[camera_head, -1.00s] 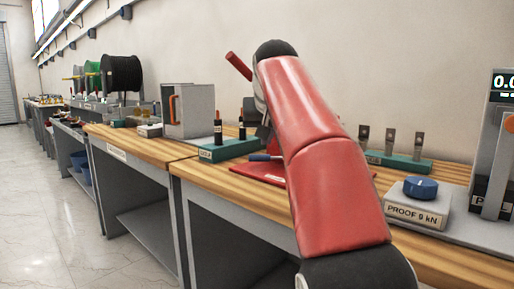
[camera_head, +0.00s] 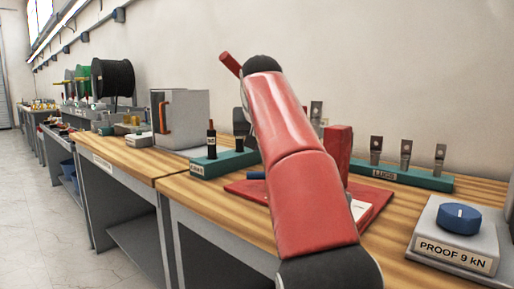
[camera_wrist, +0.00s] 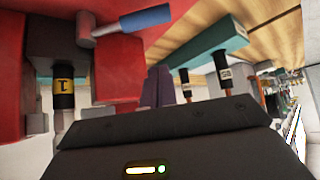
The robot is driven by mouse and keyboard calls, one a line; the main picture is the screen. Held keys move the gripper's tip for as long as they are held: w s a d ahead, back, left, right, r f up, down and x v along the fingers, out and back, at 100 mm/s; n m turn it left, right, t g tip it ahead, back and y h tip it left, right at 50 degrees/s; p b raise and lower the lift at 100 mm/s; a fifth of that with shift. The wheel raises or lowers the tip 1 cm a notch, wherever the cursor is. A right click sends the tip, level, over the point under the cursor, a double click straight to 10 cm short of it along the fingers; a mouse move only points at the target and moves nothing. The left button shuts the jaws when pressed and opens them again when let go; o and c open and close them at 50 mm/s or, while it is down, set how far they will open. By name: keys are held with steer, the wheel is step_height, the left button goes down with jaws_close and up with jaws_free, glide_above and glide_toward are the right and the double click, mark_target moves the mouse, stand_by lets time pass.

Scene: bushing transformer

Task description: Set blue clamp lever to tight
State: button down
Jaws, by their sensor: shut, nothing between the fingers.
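The blue clamp lever (camera_wrist: 146,20) shows at the top of the wrist view, a blue handle on a grey pivot beside the red clamp body (camera_wrist: 118,60). In the head view only a bit of the blue lever (camera_head: 256,176) shows left of my arm, above the red base plate (camera_head: 245,190). A dark bushing marked 1 (camera_wrist: 63,90) stands at the clamp in the wrist view. My gripper (camera_wrist: 158,75) is shut and empty, its fingertips below the lever in the picture and apart from it. In the head view my arm hides the gripper and part of the clamp.
A teal rack with dark bushings (camera_head: 222,161) stands left of the clamp. A teal lugs rack (camera_head: 411,178) stands to the right, with a grey block labelled PROOF 9 kN (camera_head: 450,247) bearing a blue knob (camera_head: 459,218). A grey box (camera_head: 188,118) stands further left.

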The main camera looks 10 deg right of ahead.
steer(key=x, duration=0.7)
steer(key=shift+w+f, duration=0.2)
steer(key=shift+f, duration=0.05)
steer(key=shift+s+a+f, duration=0.1)
steer(key=shift+s+f, duration=0.1)
steer(key=shift+f, duration=0.05)
steer(key=shift+s+a+f+b, duration=0.1)
steer(key=shift+s+b, duration=0.3)
steer(key=shift+s, duration=0.4)
steer(key=shift+s+a+f+b, duration=0.1)
steer(key=shift+s+b, duration=0.25)
steer(key=shift+s, duration=0.5)
steer(key=shift+s, duration=0.1)
